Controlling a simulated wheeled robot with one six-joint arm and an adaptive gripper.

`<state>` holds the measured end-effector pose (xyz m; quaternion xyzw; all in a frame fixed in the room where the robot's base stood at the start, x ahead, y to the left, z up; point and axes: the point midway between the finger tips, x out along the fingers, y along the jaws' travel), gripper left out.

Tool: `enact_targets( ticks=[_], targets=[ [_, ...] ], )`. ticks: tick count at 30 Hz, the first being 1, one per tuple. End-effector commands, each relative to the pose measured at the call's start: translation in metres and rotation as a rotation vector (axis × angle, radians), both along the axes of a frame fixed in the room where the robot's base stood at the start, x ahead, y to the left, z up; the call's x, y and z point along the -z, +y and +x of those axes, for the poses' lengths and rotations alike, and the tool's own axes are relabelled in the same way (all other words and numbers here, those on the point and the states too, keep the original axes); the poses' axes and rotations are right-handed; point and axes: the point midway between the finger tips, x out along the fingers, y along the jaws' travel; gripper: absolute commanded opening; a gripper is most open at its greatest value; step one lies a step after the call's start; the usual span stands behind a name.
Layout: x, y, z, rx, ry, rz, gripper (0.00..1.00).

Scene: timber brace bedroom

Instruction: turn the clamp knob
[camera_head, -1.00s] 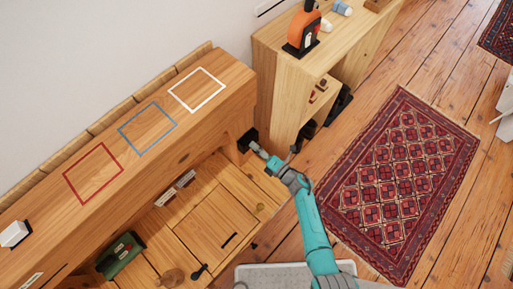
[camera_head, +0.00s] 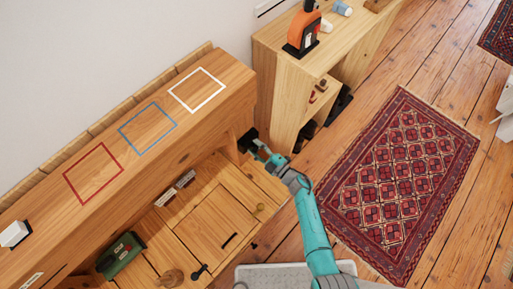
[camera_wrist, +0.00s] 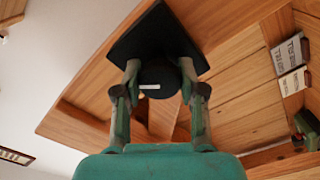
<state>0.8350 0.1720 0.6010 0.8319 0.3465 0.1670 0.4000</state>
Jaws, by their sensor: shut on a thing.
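The clamp knob (camera_wrist: 159,80) is a round black piece with a short white mark, in front of a black square plate (camera_wrist: 137,38) on the wood in the wrist view. My gripper (camera_wrist: 159,75) has one finger on each side of the knob and is shut on it. In the head view, my gripper (camera_head: 262,149) reaches the dark clamp plate (camera_head: 247,138) at the right end of the wooden bench; the knob itself is too small to make out there.
A wooden shelf unit (camera_head: 290,90) stands close to the right of my gripper, with an orange and black tool (camera_head: 303,30) on top. Below the ledge lie a green box (camera_head: 121,255) and a panel with a dark handle (camera_head: 229,240). A red rug (camera_head: 400,180) covers open floor at right.

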Motion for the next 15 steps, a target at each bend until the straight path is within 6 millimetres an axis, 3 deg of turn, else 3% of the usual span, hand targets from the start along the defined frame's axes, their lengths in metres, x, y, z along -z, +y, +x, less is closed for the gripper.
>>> enact_targets(
  ticks=[15],
  targets=[
    [0.0006,-0.0012,0.0007,0.004,0.201,0.197,0.05]
  ],
)
